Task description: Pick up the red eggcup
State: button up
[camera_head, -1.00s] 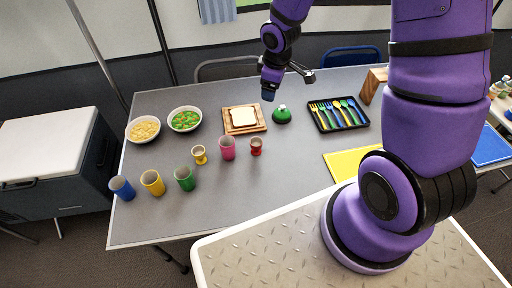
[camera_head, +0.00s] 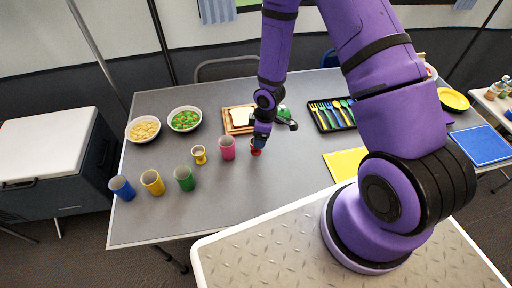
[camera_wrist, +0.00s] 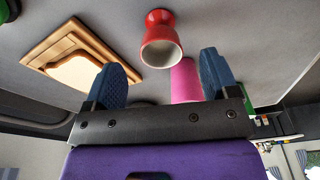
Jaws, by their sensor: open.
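The red eggcup (camera_wrist: 160,38) stands on the grey table. In the wrist view it shows just beyond and between my two blue fingertips, with its open rim facing the camera. My gripper (camera_wrist: 160,78) is open, with nothing between the fingers. In the head view the eggcup (camera_head: 256,151) is mostly hidden behind my gripper (camera_head: 259,143), which is right above it. I cannot tell if the fingers touch it.
A pink cup (camera_head: 227,148) stands close to the left of the eggcup. A yellow eggcup (camera_head: 199,155) is further left.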

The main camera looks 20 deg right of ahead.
jog(key=shift+w+a+f, duration=0.1)
jog(key=shift+a+f, duration=0.15)
jog(key=shift+f, duration=0.8)
jog(key=shift+w+a+f, duration=0.15)
jog(key=shift+a+f, duration=0.1)
jog(key=shift+f, duration=0.8)
jog(key=shift+w+a+f, duration=0.1)
jog(key=shift+a+f, duration=0.15)
jog(key=shift+f, duration=0.8)
jog(key=shift+c, duration=0.4)
jog(key=c, duration=0.9)
